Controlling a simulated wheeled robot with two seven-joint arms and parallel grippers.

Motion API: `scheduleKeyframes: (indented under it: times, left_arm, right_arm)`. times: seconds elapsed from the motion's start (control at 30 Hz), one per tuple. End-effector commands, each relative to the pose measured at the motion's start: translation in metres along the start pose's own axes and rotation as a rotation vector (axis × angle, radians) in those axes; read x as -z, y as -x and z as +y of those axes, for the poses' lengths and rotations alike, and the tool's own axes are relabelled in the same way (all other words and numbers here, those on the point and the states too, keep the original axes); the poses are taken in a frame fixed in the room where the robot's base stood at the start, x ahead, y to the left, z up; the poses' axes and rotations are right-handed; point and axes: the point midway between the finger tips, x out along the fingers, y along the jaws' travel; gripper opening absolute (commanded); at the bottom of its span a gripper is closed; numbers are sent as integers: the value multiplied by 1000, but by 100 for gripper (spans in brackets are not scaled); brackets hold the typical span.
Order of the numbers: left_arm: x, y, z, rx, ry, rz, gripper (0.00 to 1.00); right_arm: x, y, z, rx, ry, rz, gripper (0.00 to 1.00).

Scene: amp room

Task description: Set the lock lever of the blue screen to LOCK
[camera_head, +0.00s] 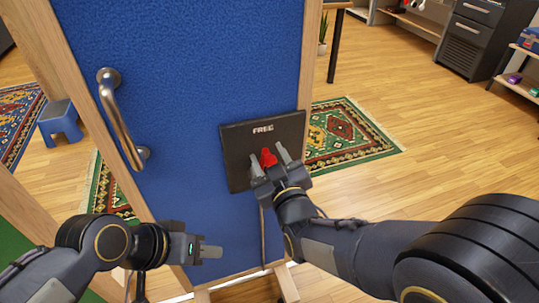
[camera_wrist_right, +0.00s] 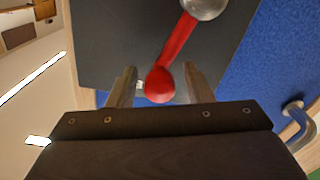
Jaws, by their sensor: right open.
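The blue screen (camera_head: 190,60) stands upright in a wooden frame in front of me. A black plate (camera_head: 235,150) on its right part bears the white word FREE. The red lock lever (camera_head: 268,157) shows just below that word. In the right wrist view the lever (camera_wrist_right: 178,45) runs from a silver pivot (camera_wrist_right: 204,6) to a round red knob. My right gripper (camera_head: 270,162) is open, with its fingers on either side of the knob; I cannot tell whether they touch it. My left gripper (camera_head: 212,250) is low before the screen's lower left; its jaw opening cannot be made out.
A metal pull handle (camera_head: 122,120) sticks out on the screen's left side. A blue stool (camera_head: 60,122) and patterned rugs (camera_head: 350,135) lie beyond the screen. A dark cabinet (camera_head: 470,40) and shelves stand at the back right.

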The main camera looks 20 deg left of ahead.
Motion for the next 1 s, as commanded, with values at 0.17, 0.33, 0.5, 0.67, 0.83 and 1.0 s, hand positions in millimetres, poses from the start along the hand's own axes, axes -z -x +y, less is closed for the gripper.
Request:
scheduleKeyframes:
  times: [0.17,0.33,0.5,0.67,0.83,1.0]
  left_arm:
    - [0,0,0,0,0,0,39]
    - [0,0,0,0,0,0,39]
    - [0,0,0,0,0,0,39]
    - [0,0,0,0,0,0,39]
    - [0,0,0,0,0,0,39]
    - [0,-1,0,0,0,0,39]
  right_arm:
    - [0,-10,0,0,1,0,46]
    - [0,-11,0,0,0,-1,46]
    - [0,-11,0,0,0,-1,32]
    - [0,-11,0,0,0,-1,11]
    - [-1,-10,0,0,0,-1,0]
    - [-1,-10,1,-1,-2,-2,0]
